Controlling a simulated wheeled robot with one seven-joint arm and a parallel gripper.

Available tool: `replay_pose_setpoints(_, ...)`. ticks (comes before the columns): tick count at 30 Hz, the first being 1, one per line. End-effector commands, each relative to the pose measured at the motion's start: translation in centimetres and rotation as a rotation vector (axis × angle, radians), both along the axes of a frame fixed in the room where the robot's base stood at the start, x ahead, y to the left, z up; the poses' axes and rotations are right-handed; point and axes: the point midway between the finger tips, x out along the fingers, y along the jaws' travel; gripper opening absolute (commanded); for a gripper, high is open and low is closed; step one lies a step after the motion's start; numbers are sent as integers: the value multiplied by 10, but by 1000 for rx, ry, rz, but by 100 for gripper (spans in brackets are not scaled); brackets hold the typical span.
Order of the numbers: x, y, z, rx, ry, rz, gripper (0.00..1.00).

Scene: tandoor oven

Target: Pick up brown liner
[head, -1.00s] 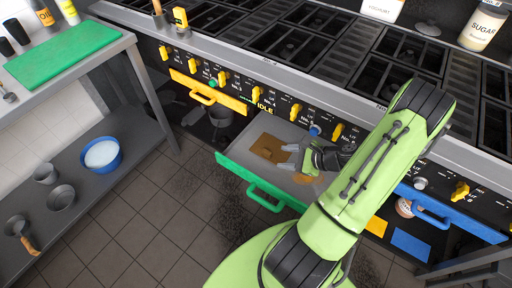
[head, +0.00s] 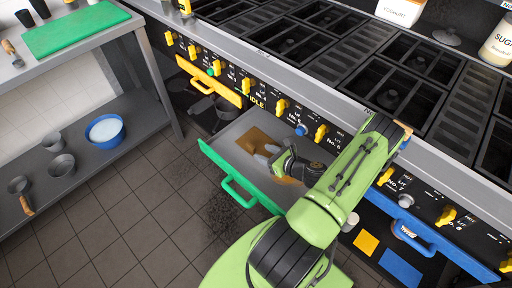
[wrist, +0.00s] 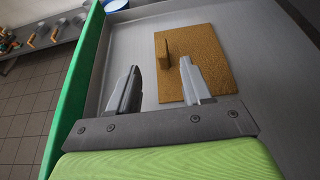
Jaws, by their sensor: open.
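The brown liner (wrist: 205,62) is a flat brown sheet with a small upright tab (wrist: 167,50) near its left edge. It lies on the grey floor of the open green-fronted drawer (head: 240,176). In the head view the liner (head: 257,138) is partly hidden by my gripper and arm. My gripper (wrist: 160,85) is open and empty. Its right finger overlaps the liner in the wrist view, and its left finger is left of the liner. The tab shows beyond and between the fingertips. I cannot tell the height of the fingers above the liner.
The drawer's green front wall (wrist: 70,95) runs along the left in the wrist view. The stove (head: 330,80) with several yellow knobs overhangs the drawer. A yellow-handled drawer (head: 215,85) and a blue-handled drawer (head: 425,235) flank it. A side table with a green board (head: 75,27) stands left.

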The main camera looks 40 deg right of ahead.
Motion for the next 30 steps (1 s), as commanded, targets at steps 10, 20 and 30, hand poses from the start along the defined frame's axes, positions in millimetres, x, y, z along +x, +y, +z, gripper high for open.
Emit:
replay_pose_setpoints(10,53,0,-24,-3,-2,5,49)
replay_pose_setpoints(20,79,-2,-32,0,0,-1,49)
replay_pose_setpoints(30,78,-1,-31,0,0,0,8)
